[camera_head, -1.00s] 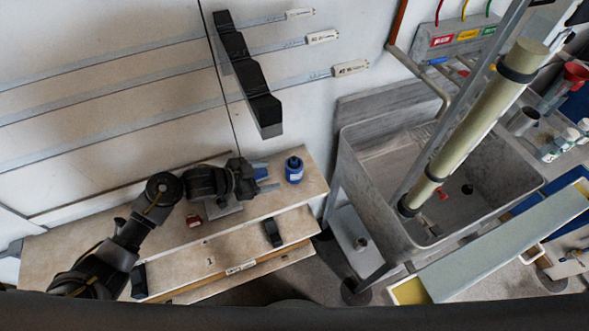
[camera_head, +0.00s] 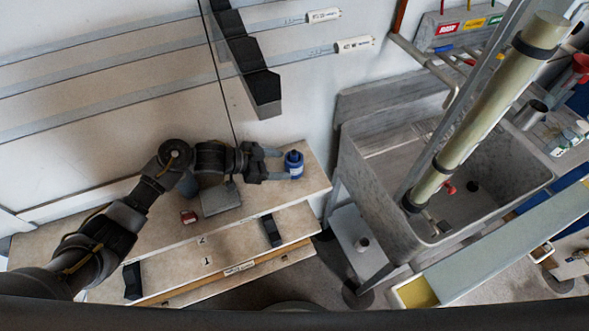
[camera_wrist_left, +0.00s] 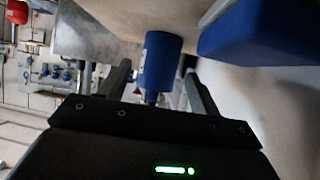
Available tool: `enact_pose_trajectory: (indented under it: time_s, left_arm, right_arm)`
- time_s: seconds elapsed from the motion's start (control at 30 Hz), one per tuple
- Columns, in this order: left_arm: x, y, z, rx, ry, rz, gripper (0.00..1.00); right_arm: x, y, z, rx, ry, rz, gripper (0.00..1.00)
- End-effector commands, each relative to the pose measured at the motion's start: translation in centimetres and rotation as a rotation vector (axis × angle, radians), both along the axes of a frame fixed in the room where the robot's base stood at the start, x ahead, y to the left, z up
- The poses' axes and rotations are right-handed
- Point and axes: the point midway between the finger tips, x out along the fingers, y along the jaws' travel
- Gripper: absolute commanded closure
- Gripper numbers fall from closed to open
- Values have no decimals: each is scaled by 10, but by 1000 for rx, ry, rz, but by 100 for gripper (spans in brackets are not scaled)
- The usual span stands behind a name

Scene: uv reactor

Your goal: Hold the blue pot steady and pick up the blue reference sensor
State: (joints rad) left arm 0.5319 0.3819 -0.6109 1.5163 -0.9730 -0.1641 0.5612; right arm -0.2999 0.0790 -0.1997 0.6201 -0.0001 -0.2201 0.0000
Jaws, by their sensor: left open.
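The blue pot (camera_head: 294,167), a small round bottle-like thing with a dark top, stands near the right end of the upper shelf. My left gripper (camera_head: 283,164) is open at its left side, its fingers reaching toward the pot. In the left wrist view the pot (camera_wrist_left: 160,62) shows between the two spread fingers; contact cannot be told. I cannot make out the blue reference sensor clearly as a separate thing. My right gripper is not in view.
A small red item (camera_head: 188,217) and a grey block (camera_head: 221,199) lie on the shelf below my left arm. A black holder (camera_head: 250,70) hangs on the wall above. A grey sink (camera_head: 400,205) with a slanting tube (camera_head: 475,120) stands to the right.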

Motion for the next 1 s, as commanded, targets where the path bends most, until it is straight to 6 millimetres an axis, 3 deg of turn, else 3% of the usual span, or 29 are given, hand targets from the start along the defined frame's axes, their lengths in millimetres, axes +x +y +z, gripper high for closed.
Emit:
enact_pose_trajectory:
  time_s: [0.03, 0.3, 0.77, 1.0]
  left_arm:
    - [2, -7, -8, -2, -1, 0, 37]
    - [10, -30, -18, -1, 0, 1, 37]
    - [12, -37, -20, -1, -1, 1, 37]
    - [12, -37, -20, -1, -1, 1, 64]
  right_arm:
    - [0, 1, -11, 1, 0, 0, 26]
    - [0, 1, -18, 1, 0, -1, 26]
    - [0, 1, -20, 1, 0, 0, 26]
    - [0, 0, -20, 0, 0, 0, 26]
